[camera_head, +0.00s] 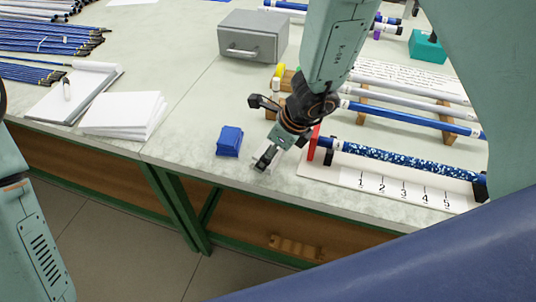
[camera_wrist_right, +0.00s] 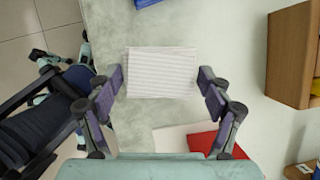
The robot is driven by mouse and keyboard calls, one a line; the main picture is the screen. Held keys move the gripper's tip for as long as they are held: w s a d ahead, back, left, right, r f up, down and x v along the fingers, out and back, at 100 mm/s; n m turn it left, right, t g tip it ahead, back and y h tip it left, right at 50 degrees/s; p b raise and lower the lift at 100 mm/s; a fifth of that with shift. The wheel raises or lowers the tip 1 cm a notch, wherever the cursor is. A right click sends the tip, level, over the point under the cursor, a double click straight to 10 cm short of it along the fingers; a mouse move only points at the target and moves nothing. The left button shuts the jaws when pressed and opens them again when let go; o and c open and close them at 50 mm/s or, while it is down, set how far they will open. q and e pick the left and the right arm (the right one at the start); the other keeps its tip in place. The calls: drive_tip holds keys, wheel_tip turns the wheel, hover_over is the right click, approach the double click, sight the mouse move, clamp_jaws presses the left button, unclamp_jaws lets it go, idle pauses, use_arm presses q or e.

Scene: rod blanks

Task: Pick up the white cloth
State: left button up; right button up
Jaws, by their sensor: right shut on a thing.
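The white cloth (camera_wrist_right: 161,73) is a pale, finely ribbed rectangle in the right wrist view. It sits between the two fingers of my right gripper (camera_wrist_right: 161,77), which are shut on it from both sides. In the head view my right gripper (camera_head: 268,158) is low over the table's front edge, between the blue block and the numbered board. The cloth is mostly hidden there behind the fingers. My left gripper is outside both views; only part of my left arm shows at the left.
A blue block (camera_head: 229,141) lies just left of the right gripper. A white numbered board (camera_head: 347,177) with a red stop (camera_head: 313,143) and a speckled blue rod (camera_head: 400,160) is to the right. A grey box (camera_head: 253,37) stands behind. White paper (camera_head: 122,112) lies left.

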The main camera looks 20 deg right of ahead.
drive_tip(key=shift+d+r, duration=0.1)
drive_tip(key=shift+r, duration=0.15)
wheel_tip(320, 180, up, 9)
drive_tip(key=p, duration=0.4)
drive_tip(key=shift+p, duration=0.35)
drive_tip(key=shift+r, duration=0.25)
